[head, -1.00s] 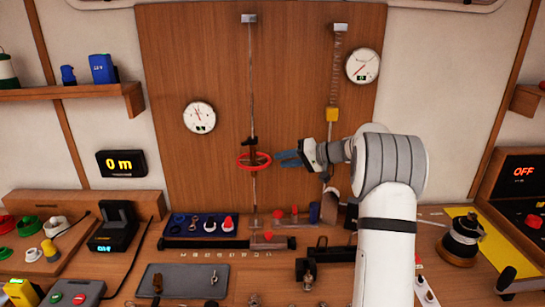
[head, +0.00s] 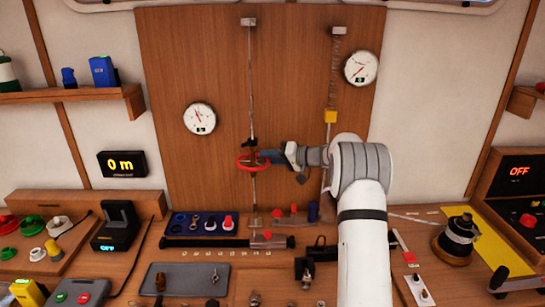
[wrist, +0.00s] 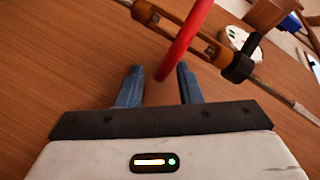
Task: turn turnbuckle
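My gripper (head: 264,156) reaches the ring's right side. In the wrist view my gripper (wrist: 159,72) has its two blue fingers apart, with the near end of the ring between their tips. Gaps show on both sides of the ring. The fingers partly hide the ring in the head view.
Round gauges are on the panel at left (head: 199,118) and right (head: 361,68). Below is a bench with a blue tool tray (head: 180,228) and a grey tray (head: 215,272).

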